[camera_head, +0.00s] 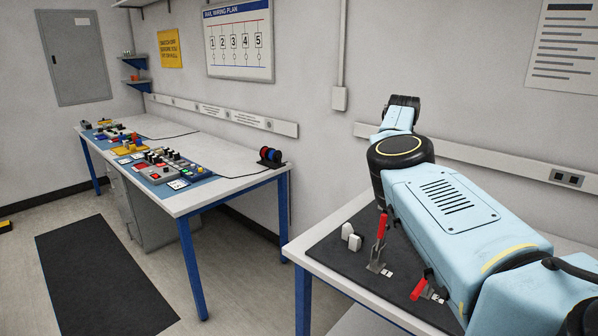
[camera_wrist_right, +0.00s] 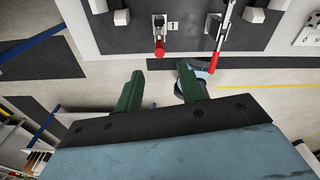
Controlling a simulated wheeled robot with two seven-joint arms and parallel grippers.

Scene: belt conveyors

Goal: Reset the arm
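My right arm (camera_head: 455,205), light blue with black joints, reaches in from the lower right in the head view, above the near table. Its gripper cannot be made out there. In the right wrist view my right gripper (camera_wrist_right: 162,74) has two green fingers set apart with nothing between them. The fingers show over the floor, just off the edge of a table bearing red-handled clamps. My left arm and gripper are in neither view.
The near table has a dark mat (camera_head: 328,246) with an upright red-handled clamp (camera_head: 382,228), a second red handle (camera_head: 418,289) close to my arm, and white blocks (camera_head: 351,237). A far table (camera_head: 225,187) holds control boxes and a spool (camera_head: 270,156). Floor lies open between the tables.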

